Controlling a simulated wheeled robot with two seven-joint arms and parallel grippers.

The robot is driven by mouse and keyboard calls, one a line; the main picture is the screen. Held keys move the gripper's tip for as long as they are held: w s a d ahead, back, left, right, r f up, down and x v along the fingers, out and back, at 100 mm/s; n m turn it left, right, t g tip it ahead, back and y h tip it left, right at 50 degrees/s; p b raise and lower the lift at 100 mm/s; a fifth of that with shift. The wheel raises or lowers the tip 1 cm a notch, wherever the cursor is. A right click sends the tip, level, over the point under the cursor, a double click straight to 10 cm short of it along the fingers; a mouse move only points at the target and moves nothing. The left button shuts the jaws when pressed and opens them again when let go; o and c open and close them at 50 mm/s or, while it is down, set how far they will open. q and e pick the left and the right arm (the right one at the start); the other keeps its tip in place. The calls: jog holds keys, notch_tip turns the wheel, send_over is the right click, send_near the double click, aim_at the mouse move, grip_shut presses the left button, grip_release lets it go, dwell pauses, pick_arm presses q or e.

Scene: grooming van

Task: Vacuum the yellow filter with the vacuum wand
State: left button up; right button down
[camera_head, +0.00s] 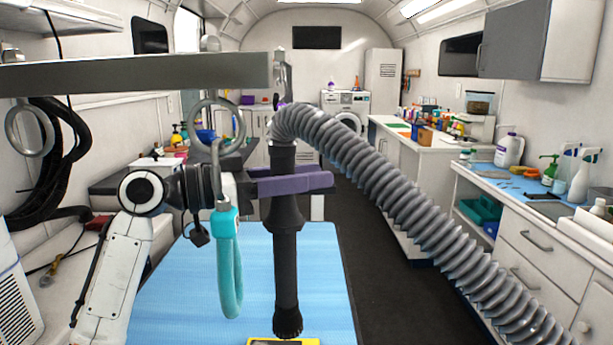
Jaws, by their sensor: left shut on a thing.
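The vacuum wand (286,265) is a dark, upright tube in the middle of the head view, with a grey ribbed hose (385,195) joined at its top. My left gripper (322,182), with purple fingers, comes in from the left and is shut on the wand's upper part. The yellow filter (311,341) shows only as a strip at the bottom edge; the rest is out of the picture. The wand's lower end is right over the filter in the picture; I cannot tell whether they touch. My right gripper is not in view.
A blue mat (185,285) covers the table under the wand. A grey overhead bar (135,73) and a hanging teal loop (229,265) are close to my left arm. The hose runs down to the lower right. Counters with bottles (508,150) line the right.

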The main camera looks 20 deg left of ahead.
aim_at(273, 175)
pick_arm(q)
jog(key=shift+r, duration=0.1)
dwell(0.3)
jog(key=shift+s+a+b, duration=0.2)
jog(key=shift+a, duration=0.45)
jog(key=shift+s+a+b, duration=0.15)
jog(key=shift+a+b, duration=0.05)
jog(key=shift+a, duration=0.45)
jog(key=shift+s+a+b, duration=0.15)
jog(key=shift+s+a, duration=0.05)
jog(key=shift+a, duration=0.45)
jog(key=shift+s+a+b, duration=0.15)
jog(key=shift+a, duration=0.45)
jog(key=shift+s+d+b, duration=0.15)
jog(key=shift+s+b, duration=0.05)
jog(key=shift+s, duration=0.4)
jog(key=shift+s+d+b, duration=0.15)
jog(key=shift+s, duration=0.4)
jog(key=shift+s+d, duration=0.2)
jog(key=shift+s, duration=0.45)
jog(key=shift+s+d, duration=0.1)
jog(key=shift+s, duration=0.3)
